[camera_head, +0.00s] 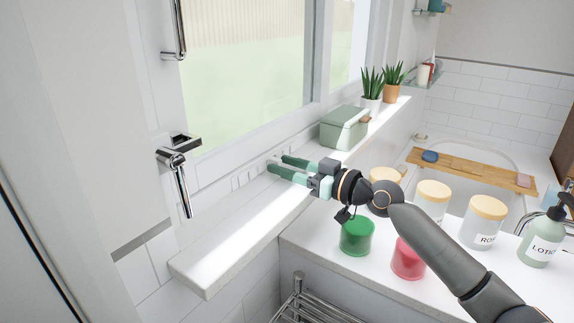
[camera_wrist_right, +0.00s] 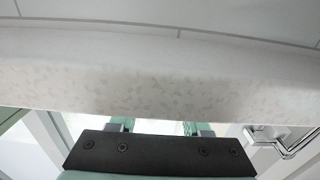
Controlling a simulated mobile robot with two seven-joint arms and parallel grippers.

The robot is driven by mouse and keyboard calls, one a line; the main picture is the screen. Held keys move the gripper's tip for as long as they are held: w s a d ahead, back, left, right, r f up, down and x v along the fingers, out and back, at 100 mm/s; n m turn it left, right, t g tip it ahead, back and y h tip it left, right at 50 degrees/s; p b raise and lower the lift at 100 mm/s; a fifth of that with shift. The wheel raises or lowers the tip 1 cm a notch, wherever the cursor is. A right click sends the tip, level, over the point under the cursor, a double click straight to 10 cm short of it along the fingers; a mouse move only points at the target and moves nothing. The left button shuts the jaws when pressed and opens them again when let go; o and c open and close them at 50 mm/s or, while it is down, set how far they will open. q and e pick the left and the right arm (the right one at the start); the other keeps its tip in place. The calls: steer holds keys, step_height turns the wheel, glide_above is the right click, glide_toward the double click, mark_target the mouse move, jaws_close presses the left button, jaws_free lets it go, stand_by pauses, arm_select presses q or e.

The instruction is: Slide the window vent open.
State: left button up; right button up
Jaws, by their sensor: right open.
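The window vent (camera_head: 243,178) is a white slotted strip low on the window frame, just above the sill. Part of it is hidden behind my right gripper, and I cannot tell how far open it is. My right gripper (camera_head: 279,166) is open and empty, its two green fingers pointing left at the vent from above the sill. Whether a fingertip touches the vent is unclear. In the right wrist view the gripper (camera_wrist_right: 160,128) shows only partly, at the bottom, with its finger ends hardly visible. My left gripper is not in view.
The white sill (camera_head: 215,255) runs under the window. A green box (camera_head: 343,128) and potted plants (camera_head: 371,92) stand on it to the right. A window handle (camera_head: 181,175) hangs at left. Green (camera_head: 357,236) and red (camera_head: 408,258) cups and lidded jars (camera_head: 432,200) stand below my right arm.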

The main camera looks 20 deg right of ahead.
jaws_close()
stand_by(1.4)
